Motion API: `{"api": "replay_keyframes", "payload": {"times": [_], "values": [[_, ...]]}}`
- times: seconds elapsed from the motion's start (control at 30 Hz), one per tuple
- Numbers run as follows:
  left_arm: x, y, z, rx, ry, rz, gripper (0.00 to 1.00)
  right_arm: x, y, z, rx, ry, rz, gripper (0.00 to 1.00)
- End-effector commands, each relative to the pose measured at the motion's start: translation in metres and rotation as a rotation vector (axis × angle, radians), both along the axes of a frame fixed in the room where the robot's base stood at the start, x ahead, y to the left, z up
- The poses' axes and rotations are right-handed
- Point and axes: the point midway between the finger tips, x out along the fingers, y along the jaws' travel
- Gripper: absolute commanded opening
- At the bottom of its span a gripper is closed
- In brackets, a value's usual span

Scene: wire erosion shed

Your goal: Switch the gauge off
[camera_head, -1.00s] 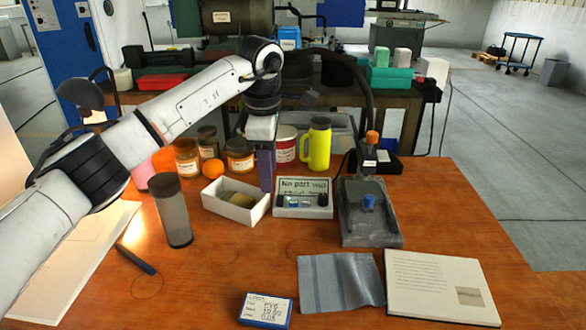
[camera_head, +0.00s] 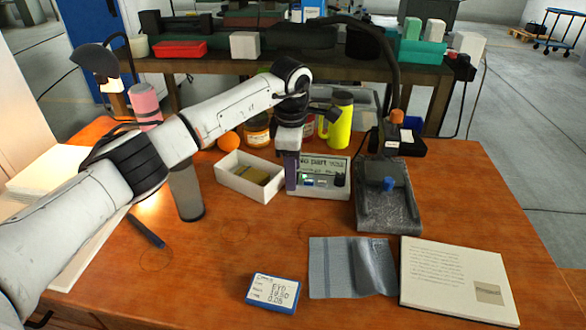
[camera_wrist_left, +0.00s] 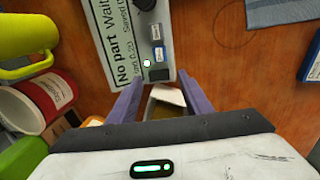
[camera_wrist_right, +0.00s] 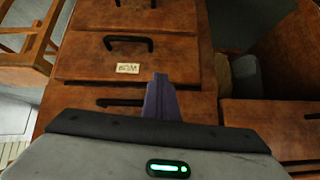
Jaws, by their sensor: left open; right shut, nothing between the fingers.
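The gauge (camera_head: 336,191) is a pale box with a lit display reading "No part" and "Wait". It stands on the wooden table, right of the white open box. Along its front are a green-lit button, small blue labels and a black knob, which also show in the left wrist view (camera_wrist_left: 126,42). My left gripper (camera_head: 291,188) is open at the gauge's left end, partly covering it. In the left wrist view its fingertips (camera_wrist_left: 155,84) are beside the gauge's near end; contact cannot be told. My right gripper (camera_wrist_right: 160,80) is shut and empty, before wooden drawers.
A white open box (camera_head: 233,181) stands close left of the gauge. A grey stand (camera_head: 388,210) with a blue knob is on its right. A yellow mug (camera_head: 340,122) and jars are behind. A grey cloth (camera_head: 335,270), book (camera_head: 455,283) and blue-edged card (camera_head: 272,292) lie in front.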

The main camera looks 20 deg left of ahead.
Motion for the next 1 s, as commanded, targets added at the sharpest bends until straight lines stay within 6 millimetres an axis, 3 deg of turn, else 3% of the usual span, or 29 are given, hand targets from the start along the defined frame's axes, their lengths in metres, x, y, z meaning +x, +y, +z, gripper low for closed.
{"api": "replay_keyframes", "payload": {"times": [0.23,0.47,1.0], "values": [[0.0002,-0.0001,-0.0005,-0.001,0.0,0.0,0.44,0.0043,0.0001,0.0028,0.0,-0.009,0.0,0.0],[0.0001,-0.0001,-0.0003,0.0,0.0,0.0,0.05,0.0041,0.0,0.0029,0.0,-0.009,0.0,0.0],[0.0043,0.0008,-0.0001,-0.03,0.112,0.0,0.04,0.0011,-0.0007,0.0096,-0.002,-0.004,0.0,0.0]]}}
